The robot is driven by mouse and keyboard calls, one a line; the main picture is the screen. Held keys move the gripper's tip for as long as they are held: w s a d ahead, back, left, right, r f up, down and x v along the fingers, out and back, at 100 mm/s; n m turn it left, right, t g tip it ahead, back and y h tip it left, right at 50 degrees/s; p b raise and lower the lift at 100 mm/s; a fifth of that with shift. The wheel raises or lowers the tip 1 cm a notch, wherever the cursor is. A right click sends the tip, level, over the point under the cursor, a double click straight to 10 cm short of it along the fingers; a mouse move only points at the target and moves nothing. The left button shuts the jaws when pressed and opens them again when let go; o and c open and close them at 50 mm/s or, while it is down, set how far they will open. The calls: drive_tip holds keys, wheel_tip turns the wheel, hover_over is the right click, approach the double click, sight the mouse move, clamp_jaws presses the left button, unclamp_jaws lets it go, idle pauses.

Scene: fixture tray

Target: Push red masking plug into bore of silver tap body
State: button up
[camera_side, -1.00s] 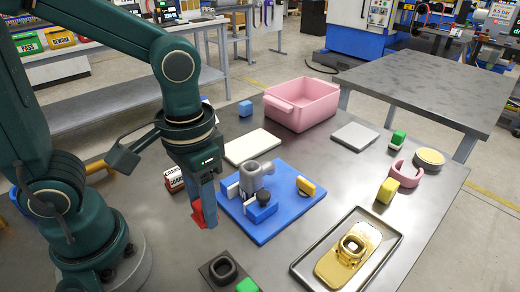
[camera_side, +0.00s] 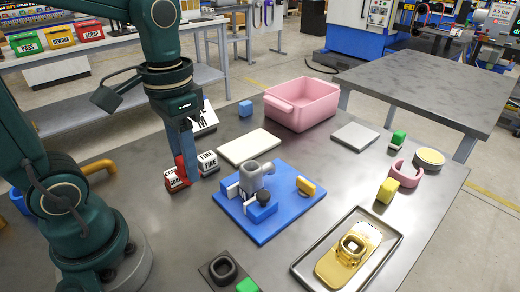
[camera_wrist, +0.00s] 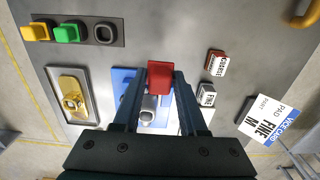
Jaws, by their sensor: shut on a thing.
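My gripper (camera_side: 182,156) is shut on the red masking plug (camera_wrist: 160,75), which shows between the fingertips (camera_wrist: 160,80) in the wrist view. In the side view the plug is partly hidden by the fingers and the labelled blocks. The silver tap body (camera_side: 251,177) sits in a holder on the blue fixture plate (camera_side: 286,215), to the right of my gripper and apart from it. In the wrist view the tap body (camera_wrist: 148,104) shows between my fingers, partly covered. I cannot make out its bore.
A COARSE block (camera_side: 173,181) and a FINE block (camera_side: 209,164) stand close by my gripper. A white pad (camera_side: 249,147) lies behind the fixture. A pink bin (camera_side: 303,104) stands at the back. A tray (camera_side: 300,266) with a gold part is at front right.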

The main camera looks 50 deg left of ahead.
drive_tip(key=shift+c, duration=0.3)
drive_tip(key=shift+w+r, duration=0.1)
drive_tip(key=shift+r, duration=0.2)
drive_tip(key=w+d+r, duration=0.2)
drive_tip(key=w+r, duration=0.1)
drive_tip(key=w, duration=0.9)
drive_tip(key=shift+s+f, duration=0.15)
drive_tip(key=shift+f, duration=1.9)
drive_tip(key=shift+f, duration=0.55)
drive_tip(key=shift+f, duration=0.35)
drive_tip(key=shift+f, duration=0.5)
